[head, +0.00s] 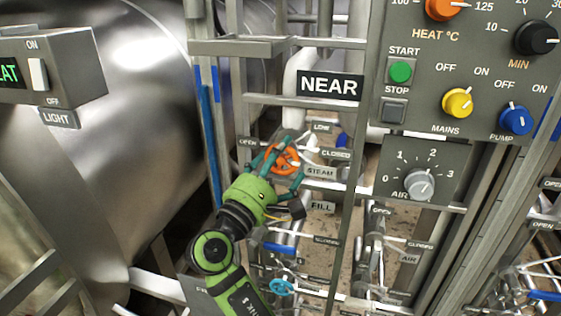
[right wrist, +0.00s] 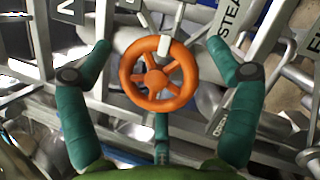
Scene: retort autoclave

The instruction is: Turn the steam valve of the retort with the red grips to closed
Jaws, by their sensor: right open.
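The orange handwheel (head: 289,155) sits beside the STEAM label (head: 320,172) on the pipework, with OPEN and CLOSED labels (head: 335,154) near it. My right gripper (head: 280,163) is at the wheel, its teal fingers spread open. In the right wrist view, the orange handwheel (right wrist: 154,82) faces me between two fingers, one on each side with gaps to the rim. A third finger is below the wheel. A pale block marks the top of its rim. I see no red grips. My left gripper is not in view.
A control panel (head: 480,85) with knobs stands at the right. A NEAR sign (head: 330,86) hangs on the metal frame above the wheel. A blue handwheel (head: 281,287) and blue lever (head: 279,247) are lower down. A large steel vessel (head: 140,130) fills the left.

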